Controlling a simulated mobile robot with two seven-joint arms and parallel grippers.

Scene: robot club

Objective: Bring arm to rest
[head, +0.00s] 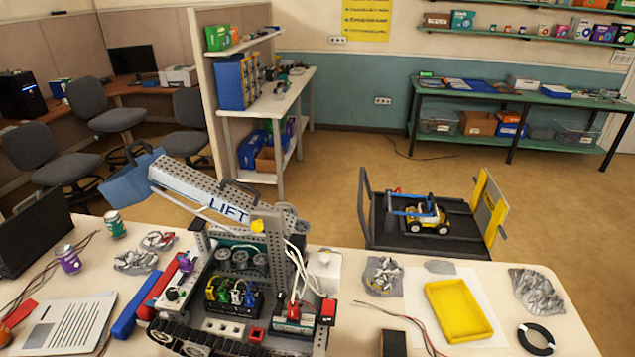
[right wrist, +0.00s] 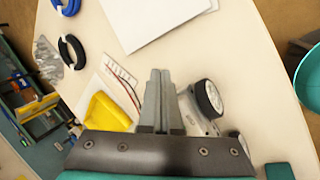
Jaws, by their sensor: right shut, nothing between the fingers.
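My right gripper (right wrist: 160,75) shows in the right wrist view with its two grey fingers together and nothing between them. It is over the cream table (right wrist: 255,75), and its height above the table is hard to tell. A wheeled device with dark tyres (right wrist: 207,99) lies just right of the fingers, partly hidden by the gripper. A yellow tray (right wrist: 104,110) is to their left, partly hidden too. Neither gripper shows in the head view. My left gripper is not in view.
In the head view a large tracked robot with a LIFT arm (head: 215,197) stands on the table. The yellow tray (head: 459,312), a black ring (head: 536,339) and bagged parts (head: 536,291) lie to its right. A black platform cart (head: 400,235) stands beyond the table.

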